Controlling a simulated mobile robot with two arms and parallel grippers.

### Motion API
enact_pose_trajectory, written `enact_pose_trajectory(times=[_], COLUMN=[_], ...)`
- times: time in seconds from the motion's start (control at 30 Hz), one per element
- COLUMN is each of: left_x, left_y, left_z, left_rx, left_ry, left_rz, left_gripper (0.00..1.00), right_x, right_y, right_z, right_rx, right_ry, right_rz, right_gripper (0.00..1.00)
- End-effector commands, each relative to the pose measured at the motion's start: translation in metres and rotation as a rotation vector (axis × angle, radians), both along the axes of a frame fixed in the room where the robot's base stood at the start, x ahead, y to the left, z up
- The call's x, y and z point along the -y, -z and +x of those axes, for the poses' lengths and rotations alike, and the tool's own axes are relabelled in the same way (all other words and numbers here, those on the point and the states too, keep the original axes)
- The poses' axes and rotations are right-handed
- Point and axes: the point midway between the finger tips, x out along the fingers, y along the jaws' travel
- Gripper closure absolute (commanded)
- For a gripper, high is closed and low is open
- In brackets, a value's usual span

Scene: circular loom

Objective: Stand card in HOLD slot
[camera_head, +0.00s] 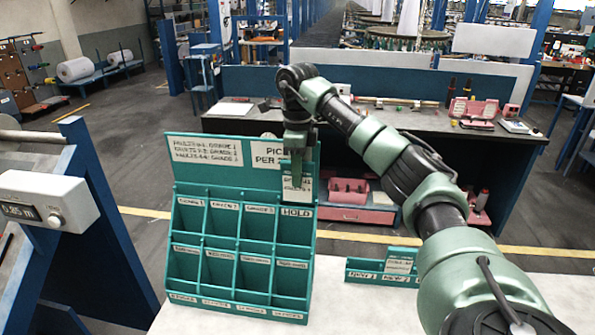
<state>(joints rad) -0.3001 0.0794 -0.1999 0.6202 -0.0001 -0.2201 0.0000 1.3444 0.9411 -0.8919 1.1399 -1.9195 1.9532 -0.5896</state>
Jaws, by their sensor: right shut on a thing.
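My right gripper (297,183) comes down from above and is shut on a pale card (288,191) with dark print. The fingers cover the card's middle. The card is roughly upright, just above the HOLD slot (296,212), at the upper right of the teal card rack (237,246). I cannot tell whether the card's lower edge is inside the slot or in front of or behind its lip. My left gripper is not in view.
The rack's other labelled slots look empty. A small teal holder (365,275) with cards stands to its right on the pale table (375,312). A grey box with a display (38,205) is at the left. A dark workbench (400,120) stands behind.

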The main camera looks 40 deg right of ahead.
Motion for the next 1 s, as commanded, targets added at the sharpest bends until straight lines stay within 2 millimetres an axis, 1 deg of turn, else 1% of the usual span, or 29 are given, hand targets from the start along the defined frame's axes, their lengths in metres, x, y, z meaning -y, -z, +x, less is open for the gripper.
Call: enact_pose_trajectory(times=[0.03,0.6,0.63,0.67,0.7,1.0], left_x=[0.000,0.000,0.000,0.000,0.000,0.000], left_y=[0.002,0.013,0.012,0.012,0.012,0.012], left_z=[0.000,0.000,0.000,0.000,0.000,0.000], left_rx=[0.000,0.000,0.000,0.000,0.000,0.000], left_ry=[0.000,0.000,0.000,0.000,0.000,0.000], left_rz=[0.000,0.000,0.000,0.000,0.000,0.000], left_gripper=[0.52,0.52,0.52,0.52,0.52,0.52], right_x=[0.000,0.000,0.000,0.000,0.000,0.000], right_y=[0.004,0.032,0.031,0.031,0.031,0.030], right_z=[0.000,0.000,0.000,0.000,0.000,0.000], right_rx=[0.000,0.001,0.001,0.001,0.001,0.001], right_ry=[0.000,-0.001,-0.001,-0.001,-0.001,0.000], right_rz=[0.000,0.001,0.001,0.001,0.001,0.001], right_gripper=[1.00,1.00,0.81,0.73,0.61,0.61])
